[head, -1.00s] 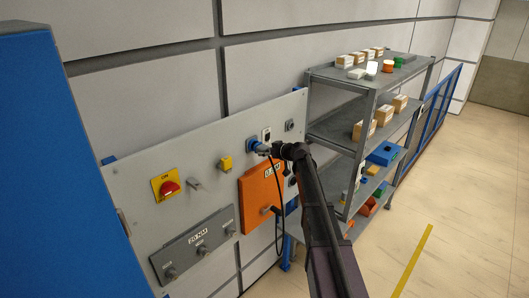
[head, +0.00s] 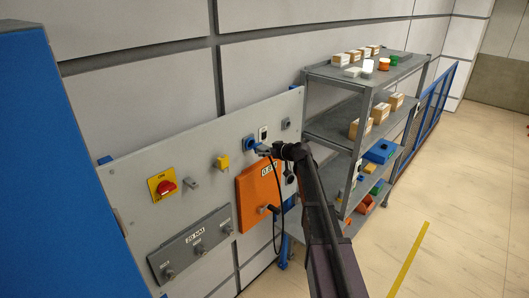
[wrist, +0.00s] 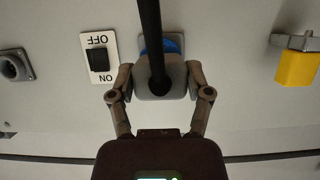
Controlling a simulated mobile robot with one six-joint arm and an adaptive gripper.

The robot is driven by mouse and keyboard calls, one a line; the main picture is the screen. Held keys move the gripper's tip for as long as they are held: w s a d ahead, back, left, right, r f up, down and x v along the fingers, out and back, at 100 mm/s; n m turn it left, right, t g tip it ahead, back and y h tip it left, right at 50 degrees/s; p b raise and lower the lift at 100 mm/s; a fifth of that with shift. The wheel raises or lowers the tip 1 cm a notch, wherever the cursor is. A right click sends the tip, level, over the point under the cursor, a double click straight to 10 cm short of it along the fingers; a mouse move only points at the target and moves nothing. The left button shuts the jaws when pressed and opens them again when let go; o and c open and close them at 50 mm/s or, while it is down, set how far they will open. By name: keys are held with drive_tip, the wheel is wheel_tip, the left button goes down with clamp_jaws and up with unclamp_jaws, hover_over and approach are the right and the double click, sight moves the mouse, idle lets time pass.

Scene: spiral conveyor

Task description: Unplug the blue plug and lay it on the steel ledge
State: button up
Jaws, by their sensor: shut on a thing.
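The blue plug (head: 263,150) is at the panel, in front of the blue socket (head: 250,143). In the wrist view its grey body (wrist: 176,78) sits between my fingertips, with blue showing behind it and a black cable running from it over the middle of the view. My gripper (wrist: 160,83) is shut on the plug from both sides; my gripper also shows in the head view (head: 273,151). Whether the plug is still seated in the socket is hard to tell. I cannot pick out the steel ledge for certain.
The grey panel (head: 130,200) carries a red switch (head: 167,187), a yellow plug (head: 222,162) and an orange box (head: 250,195). An on/off switch (wrist: 99,57) is beside the plug. A metal shelf rack (head: 340,75) with boxes stands right. The black cable (head: 276,225) hangs below my gripper.

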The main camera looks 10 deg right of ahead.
drive_tip(key=shift+s+d, duration=0.8)
drive_tip(key=shift+s, duration=0.3)
wheel_tip(320, 180, down, 19)
drive_tip(key=b, duration=1.9)
drive_tip(key=shift+w+d, duration=0.1)
